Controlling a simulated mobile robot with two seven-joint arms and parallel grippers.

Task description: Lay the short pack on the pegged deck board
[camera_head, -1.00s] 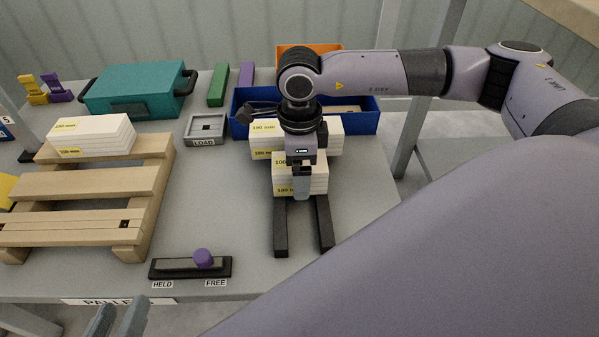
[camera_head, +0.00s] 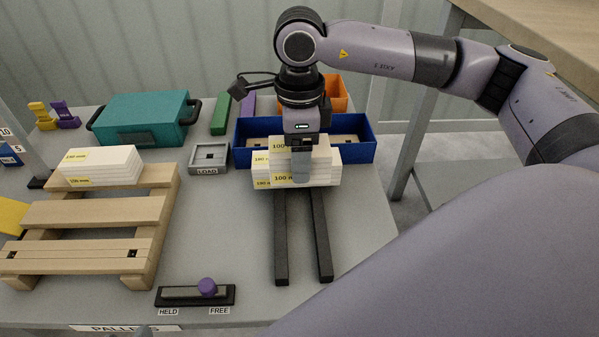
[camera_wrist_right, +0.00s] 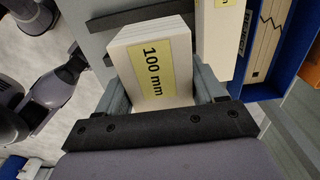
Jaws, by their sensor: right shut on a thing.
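My right gripper (camera_head: 302,165) is shut on the short pack (camera_head: 318,158), a white stack with yellow "100 mm" labels. The right wrist view shows the short pack (camera_wrist_right: 152,75) between both fingers. It is held above the two dark rails, in front of a longer white pack (camera_head: 262,172) that it partly hides. The pegged deck board (camera_head: 75,256) is the front board of the wooden pallet at the left, with small dark square marks near both ends and nothing lying on it. Only a sliver of my left gripper (camera_head: 145,331) shows at the bottom edge.
Another long white pack (camera_head: 100,165) lies on the pallet's rear board. A HELD/FREE slider (camera_head: 180,293) with a purple knob sits at the table front. A LOAD block (camera_head: 209,158), teal case (camera_head: 145,118) and blue bin (camera_head: 365,150) stand behind. Table between pallet and rails is clear.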

